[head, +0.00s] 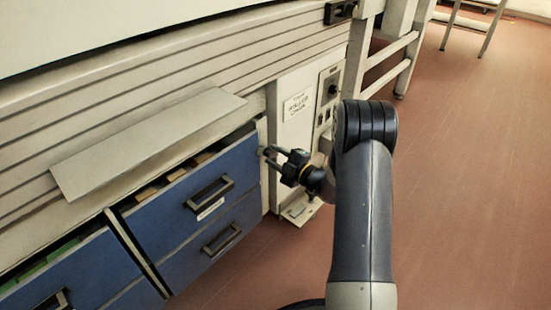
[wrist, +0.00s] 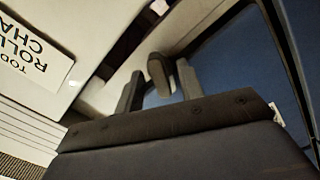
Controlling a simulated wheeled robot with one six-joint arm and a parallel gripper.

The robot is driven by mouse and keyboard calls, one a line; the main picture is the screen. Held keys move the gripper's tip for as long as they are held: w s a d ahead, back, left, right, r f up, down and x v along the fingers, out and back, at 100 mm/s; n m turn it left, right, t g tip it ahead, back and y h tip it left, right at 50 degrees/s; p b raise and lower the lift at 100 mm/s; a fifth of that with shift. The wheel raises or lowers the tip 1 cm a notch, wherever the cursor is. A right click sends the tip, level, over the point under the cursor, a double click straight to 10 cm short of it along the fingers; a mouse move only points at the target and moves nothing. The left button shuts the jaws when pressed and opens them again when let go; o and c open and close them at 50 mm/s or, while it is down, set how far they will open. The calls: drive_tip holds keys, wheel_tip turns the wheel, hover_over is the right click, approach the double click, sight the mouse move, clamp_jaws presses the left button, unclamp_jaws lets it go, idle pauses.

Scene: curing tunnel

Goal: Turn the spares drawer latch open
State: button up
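A small dark latch (wrist: 158,72) stands between the two fingertips of my gripper (wrist: 160,88) in the wrist view, with its lower end hidden or close to the right finger. The fingers are apart, with a gap seen beside the latch on the left. In the head view my gripper (head: 272,157) reaches left to the right edge of the upper blue drawer (head: 190,200), where the latch is too small to make out clearly. That drawer has a dark handle and a white label, and brown items show inside its top.
A lower blue drawer (head: 212,250) and a left blue drawer (head: 75,275) sit beside it. A pale flap (head: 145,145) juts out above. A white panel with a printed sign (head: 297,105) and a dark knob (head: 333,89) stands right of the drawers. The reddish floor (head: 460,190) is clear at right.

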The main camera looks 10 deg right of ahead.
drive_tip(key=shift+c, duration=0.5)
clamp_jaws()
drive_tip(key=shift+m, duration=0.3)
drive_tip(key=m+p, duration=0.2)
drive_tip(key=m, duration=0.3)
drive_tip(key=m+p, duration=0.2)
drive_tip(key=m, duration=0.4)
drive_tip(key=shift+m, duration=0.4)
idle(0.3)
drive_tip(key=shift+o, duration=0.5)
unclamp_jaws()
